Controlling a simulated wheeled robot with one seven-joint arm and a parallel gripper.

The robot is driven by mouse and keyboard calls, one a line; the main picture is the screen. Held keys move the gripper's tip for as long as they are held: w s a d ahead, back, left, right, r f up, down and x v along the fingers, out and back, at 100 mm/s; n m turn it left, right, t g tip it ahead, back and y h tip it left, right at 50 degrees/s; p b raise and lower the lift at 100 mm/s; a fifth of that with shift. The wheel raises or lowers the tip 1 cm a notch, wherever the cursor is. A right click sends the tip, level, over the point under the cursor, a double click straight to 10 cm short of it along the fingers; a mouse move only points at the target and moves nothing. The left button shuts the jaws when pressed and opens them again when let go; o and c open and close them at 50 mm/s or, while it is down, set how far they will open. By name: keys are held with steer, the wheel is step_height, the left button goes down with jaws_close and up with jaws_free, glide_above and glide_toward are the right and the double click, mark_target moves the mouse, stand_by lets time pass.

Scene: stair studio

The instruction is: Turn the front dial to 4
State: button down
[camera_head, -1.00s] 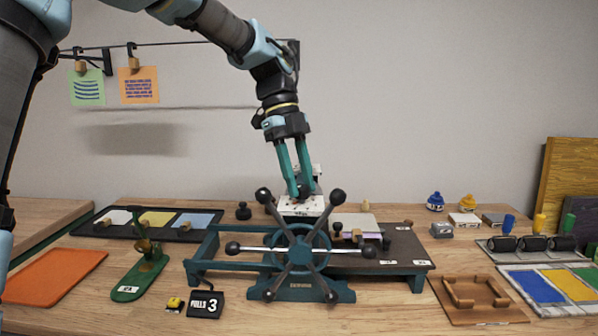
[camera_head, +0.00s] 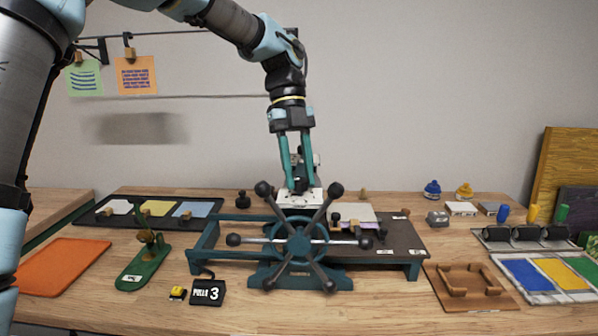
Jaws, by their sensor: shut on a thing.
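My gripper (camera_head: 300,187) points down behind the teal spoked wheel, with its two long teal fingers close together. The fingertips are shut on a small dark knob, which I take to be the front dial, on a white-faced unit (camera_head: 315,197). The fingers cover most of the knob, and the wheel's upper part hides the lower part of the unit. Dark marks show on the white face, but they are too small to read, so I cannot tell the dial's setting. Another dark part of the unit stands just behind the fingers.
The wheel (camera_head: 299,243) with ball-ended spokes stands in front of the dial. A dark table (camera_head: 395,240) lies right, with a card reading "PULLS 3" (camera_head: 207,292) at front left. A green stand (camera_head: 143,270), orange tray (camera_head: 62,267) and wooden frame (camera_head: 470,287) are around it.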

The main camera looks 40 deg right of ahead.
steer(key=c, duration=0.5)
jaws_free()
steer(key=b+v, duration=0.1)
steer(key=v, duration=0.9)
steer(key=shift+w+r, duration=0.2)
steer(key=shift+r, duration=0.15)
